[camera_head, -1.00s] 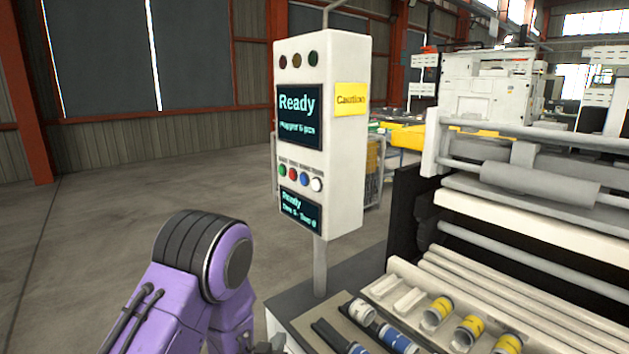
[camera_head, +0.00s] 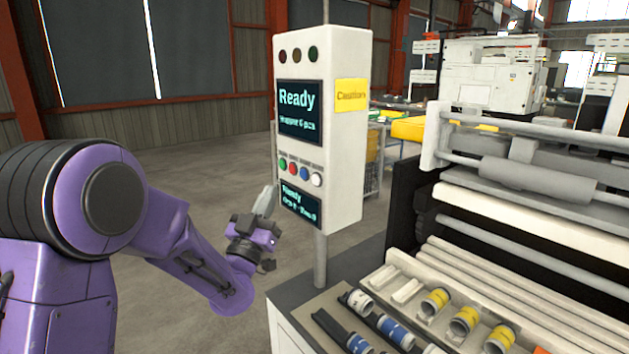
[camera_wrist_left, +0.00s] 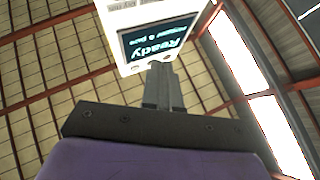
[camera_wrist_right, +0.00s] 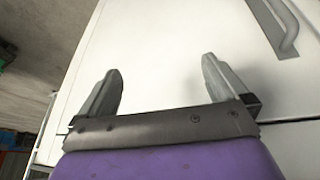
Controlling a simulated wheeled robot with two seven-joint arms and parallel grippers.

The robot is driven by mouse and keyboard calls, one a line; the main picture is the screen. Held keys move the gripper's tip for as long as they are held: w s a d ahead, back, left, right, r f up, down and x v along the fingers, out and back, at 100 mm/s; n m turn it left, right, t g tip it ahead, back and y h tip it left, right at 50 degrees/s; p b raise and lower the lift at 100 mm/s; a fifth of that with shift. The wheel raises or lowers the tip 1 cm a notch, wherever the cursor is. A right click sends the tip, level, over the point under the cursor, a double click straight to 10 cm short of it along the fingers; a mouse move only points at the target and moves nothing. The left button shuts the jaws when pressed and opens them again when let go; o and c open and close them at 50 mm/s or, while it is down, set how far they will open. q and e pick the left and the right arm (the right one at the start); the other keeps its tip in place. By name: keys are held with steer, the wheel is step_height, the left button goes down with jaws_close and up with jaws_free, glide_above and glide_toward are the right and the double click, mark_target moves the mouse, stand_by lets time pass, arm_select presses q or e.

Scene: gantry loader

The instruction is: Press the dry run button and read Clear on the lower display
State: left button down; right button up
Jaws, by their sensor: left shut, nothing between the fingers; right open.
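The white control box (camera_head: 345,140) stands on a post. Its upper display (camera_head: 300,112) reads Ready, with a small blurred line below. A row holds a green button (camera_head: 283,165), a red button (camera_head: 293,168), a blue button (camera_head: 305,173) and a white button (camera_head: 317,180); their labels are too small to read. The lower display (camera_head: 300,204) reads Ready over a blurred line. My left gripper (camera_head: 269,192) is shut and empty, just left of the lower display and below the buttons. In the left wrist view its fingers (camera_wrist_left: 162,78) point toward the box. My right gripper (camera_wrist_right: 160,70) is open.
A yellow Caution sign (camera_head: 351,95) is on the box's side. Three unlit lamps top its front. The loader machine (camera_head: 530,215) stands at the right, with trays of yellow-banded and blue-banded cylinders. Open floor lies left.

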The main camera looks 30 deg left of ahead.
mark_target(316, 180)
arm_select(q)
steer(key=w+d+p, duration=0.1)
steer(key=w+d, duration=0.2)
steer(key=w, duration=0.5)
steer(key=shift+d+p, duration=0.25)
steer(key=shift+p, duration=0.1)
steer(key=shift+w, duration=0.1)
stand_by(1.6)
steer(key=shift+w+d, duration=0.15)
steer(key=shift+w, duration=0.2)
